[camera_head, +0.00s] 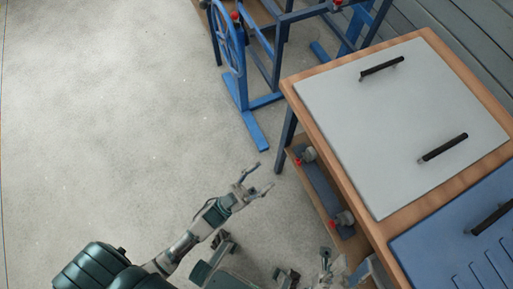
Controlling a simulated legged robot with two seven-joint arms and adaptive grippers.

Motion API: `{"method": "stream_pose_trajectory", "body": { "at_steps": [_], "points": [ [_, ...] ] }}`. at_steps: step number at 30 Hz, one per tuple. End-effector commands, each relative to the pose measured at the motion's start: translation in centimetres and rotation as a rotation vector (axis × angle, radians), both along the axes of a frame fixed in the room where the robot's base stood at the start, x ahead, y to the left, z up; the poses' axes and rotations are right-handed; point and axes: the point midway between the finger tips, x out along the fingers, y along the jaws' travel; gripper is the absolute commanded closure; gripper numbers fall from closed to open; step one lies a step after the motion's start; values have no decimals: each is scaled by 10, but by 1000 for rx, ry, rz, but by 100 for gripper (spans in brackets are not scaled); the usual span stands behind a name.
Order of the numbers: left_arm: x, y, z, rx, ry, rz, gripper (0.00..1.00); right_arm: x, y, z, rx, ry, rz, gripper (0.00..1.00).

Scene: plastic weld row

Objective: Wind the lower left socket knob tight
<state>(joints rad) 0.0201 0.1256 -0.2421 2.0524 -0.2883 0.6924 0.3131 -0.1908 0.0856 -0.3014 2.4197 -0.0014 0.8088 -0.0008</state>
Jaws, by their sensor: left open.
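My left gripper (263,176) reaches up from the lower left over the grey floor, its two fingers spread and empty. Two small grey fittings with red parts sit on the blue-grey piece below the table's left side: an upper one (304,154) and a lower one (343,219). The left gripper is left of both and apart from them. I cannot tell which of them, if any, is the lower left socket knob. My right gripper (334,268) seems to be the grey shape at the bottom edge, below the lower fitting; its fingers are unclear.
A wood-edged table (293,91) bears a white panel (395,120) with black handles and a blue panel (440,238). A blue frame with a handwheel (229,45) and red knob (236,15) stands at the top. The floor (110,110) at left is clear.

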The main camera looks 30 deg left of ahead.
Motion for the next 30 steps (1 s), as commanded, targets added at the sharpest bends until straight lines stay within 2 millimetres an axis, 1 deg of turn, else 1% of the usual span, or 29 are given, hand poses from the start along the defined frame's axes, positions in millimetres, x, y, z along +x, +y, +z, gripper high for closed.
{"method": "stream_pose_trajectory", "body": {
  "at_steps": [3,7,10,19,20,22,23,24,26,27,28,30],
  "points": [
    [-6,2,16,-28,-36,14,45,0,0,-3,0,4,0,60],
    [-11,4,27,-45,-60,25,45,1,0,-4,0,5,0,60],
    [-13,5,32,-52,-69,29,45,1,0,-4,0,6,0,60],
    [-13,5,33,-55,-72,31,45,1,0,-4,0,5,0,60],
    [-15,5,36,-58,-78,32,45,1,0,-4,0,4,0,60],
    [-25,9,55,-93,-114,48,45,3,0,1,-1,-8,0,60],
    [-33,13,68,-116,-141,60,45,5,0,3,-1,-15,-1,60],
    [-44,19,87,-152,-178,80,45,8,1,8,-2,-25,0,60],
    [-61,29,113,-206,-228,113,45,11,1,14,-4,-39,-1,60],
    [-71,36,127,-236,-256,133,55,13,1,17,-5,-45,-1,60],
    [-77,40,135,-255,-272,144,58,14,2,19,-4,-50,-1,60],
    [-85,46,147,-282,-293,163,58,16,2,21,-6,-54,-1,60]
  ]
}}
